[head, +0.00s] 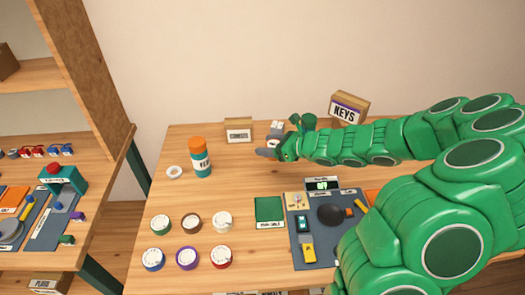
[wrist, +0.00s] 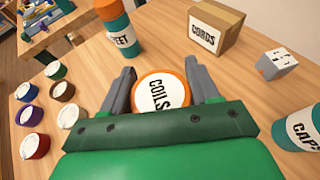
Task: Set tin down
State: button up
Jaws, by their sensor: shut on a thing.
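My gripper (wrist: 160,73) is shut on a tin (wrist: 160,92) with an orange rim and a white face lettered COILS. The tin sits between the two grey fingers in the wrist view. In the head view my gripper (head: 267,152) is over the back middle of the table, right of an orange-capped teal tin (head: 201,163). The held tin is hidden there behind my gripper and arm. I cannot tell whether its base touches the table (head: 180,195).
A CORDS box (wrist: 213,28) and a pale block (wrist: 277,63) stand beyond my gripper. A green mat (head: 269,211) and a grey tray (head: 316,255) lie in front.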

jog(key=w+f, duration=0.2)
jog(key=w, duration=0.1)
jog(key=w+a+f, duration=0.1)
jog(key=w+f, duration=0.1)
jog(key=w, duration=0.1)
jog(key=w+f, duration=0.3)
jog(key=shift+w+a, duration=0.15)
jog(key=shift+w, duration=0.1)
jog(key=shift+w+a+f, duration=0.1)
jog(key=shift+w+f, duration=0.75)
jog(key=shift+f, duration=1.5)
jog(key=shift+f, duration=0.15)
jog(key=o, duration=1.1)
